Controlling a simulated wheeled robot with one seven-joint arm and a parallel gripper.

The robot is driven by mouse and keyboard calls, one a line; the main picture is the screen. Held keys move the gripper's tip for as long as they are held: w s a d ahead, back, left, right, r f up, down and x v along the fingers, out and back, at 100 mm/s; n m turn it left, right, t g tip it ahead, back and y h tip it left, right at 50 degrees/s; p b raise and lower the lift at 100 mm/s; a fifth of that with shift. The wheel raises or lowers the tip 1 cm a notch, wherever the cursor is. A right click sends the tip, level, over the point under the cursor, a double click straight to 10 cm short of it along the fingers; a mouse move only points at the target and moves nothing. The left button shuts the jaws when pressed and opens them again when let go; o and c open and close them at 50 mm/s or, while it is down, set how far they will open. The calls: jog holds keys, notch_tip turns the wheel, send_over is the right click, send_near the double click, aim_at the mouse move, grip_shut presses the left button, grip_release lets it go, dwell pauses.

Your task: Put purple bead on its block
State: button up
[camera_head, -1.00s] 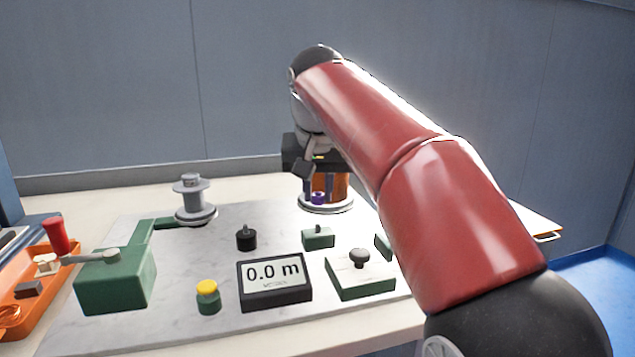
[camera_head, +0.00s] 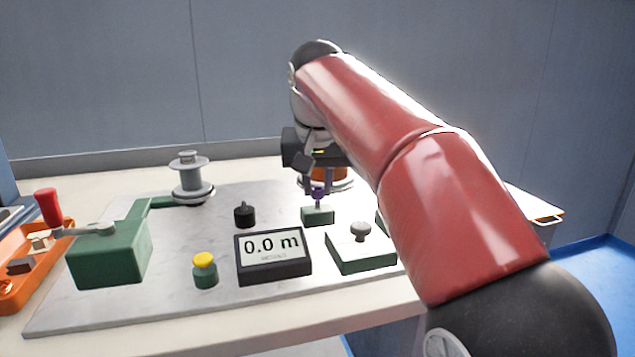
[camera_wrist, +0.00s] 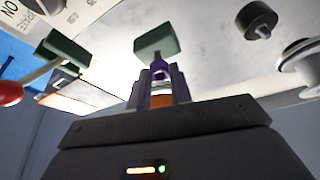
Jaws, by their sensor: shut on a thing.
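The purple bead (camera_head: 318,193) is held between the fingers of my gripper (camera_head: 318,185). In the wrist view the bead (camera_wrist: 158,67) sits at the fingertips. A small green block (camera_head: 318,215) stands on the grey plate just below the bead. In the wrist view the block (camera_wrist: 156,42) shows just beyond the bead. The bead overlaps the top of the block in the head view. I cannot tell whether they touch.
An orange-copper spool (camera_head: 327,179) stands behind my gripper. A black knob (camera_head: 245,214), a meter display (camera_head: 272,256), a yellow-topped button (camera_head: 204,268) and a green winder (camera_head: 110,255) stand on the plate (camera_head: 190,225). A grey spool (camera_head: 190,180) is at back left.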

jog(key=shift+f, duration=0.25)
jog(key=shift+f+b, duration=0.8)
jog(key=shift+f, duration=0.1)
jog(key=o, duration=1)
jog(key=shift+r, duration=0.15)
jog(key=p+v, duration=0.2)
jog(key=v, duration=0.5)
jog(key=shift+s+r, duration=0.2)
jog(key=shift+r, duration=0.1)
